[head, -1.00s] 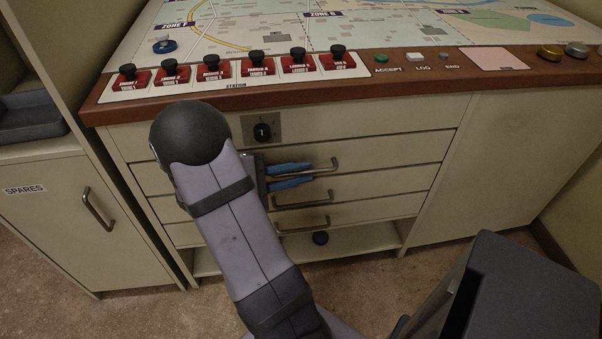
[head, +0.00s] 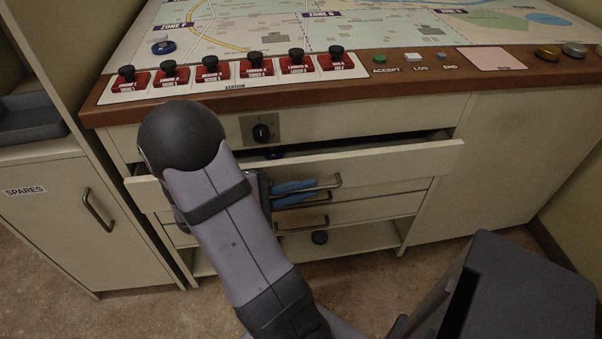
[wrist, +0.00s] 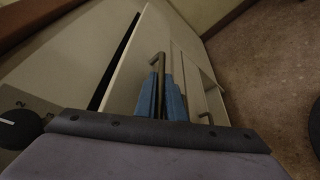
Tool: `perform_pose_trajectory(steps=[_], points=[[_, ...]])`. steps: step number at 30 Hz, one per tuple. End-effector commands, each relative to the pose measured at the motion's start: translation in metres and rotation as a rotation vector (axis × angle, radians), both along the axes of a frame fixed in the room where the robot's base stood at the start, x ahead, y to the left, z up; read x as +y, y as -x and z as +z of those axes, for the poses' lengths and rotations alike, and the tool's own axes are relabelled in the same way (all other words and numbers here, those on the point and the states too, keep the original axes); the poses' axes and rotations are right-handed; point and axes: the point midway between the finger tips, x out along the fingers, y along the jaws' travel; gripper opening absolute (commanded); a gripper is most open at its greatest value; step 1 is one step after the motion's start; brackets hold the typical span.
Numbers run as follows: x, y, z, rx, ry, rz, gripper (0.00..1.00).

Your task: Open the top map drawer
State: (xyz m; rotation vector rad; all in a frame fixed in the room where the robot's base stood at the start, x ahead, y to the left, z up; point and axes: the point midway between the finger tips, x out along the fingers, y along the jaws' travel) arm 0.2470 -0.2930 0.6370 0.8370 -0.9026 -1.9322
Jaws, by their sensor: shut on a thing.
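The top map drawer (head: 400,167) is the upper cream drawer under the console's wooden edge. It stands partly open, with a dark gap above its front and part of a dark blue thing (head: 274,154) showing inside. My gripper (head: 314,190) has its blue fingers at this drawer's bar handle (head: 337,181). In the wrist view the fingers (wrist: 161,98) close around the handle (wrist: 157,60) from both sides. My own arm hides the drawer front's left part and the handle's left end.
A panel with a knob (head: 261,132) is above the drawer. A SPARES cabinet (head: 55,225) stands left. The floor in front has free room.

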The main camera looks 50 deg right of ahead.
Motion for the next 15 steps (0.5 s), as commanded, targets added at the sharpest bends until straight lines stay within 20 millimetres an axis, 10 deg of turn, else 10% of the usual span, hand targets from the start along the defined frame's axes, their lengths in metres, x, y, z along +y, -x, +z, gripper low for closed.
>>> perform_pose_trajectory(steps=[15], points=[[0.065,0.063,-0.001,-0.006,-0.003,0.005,0.00]])
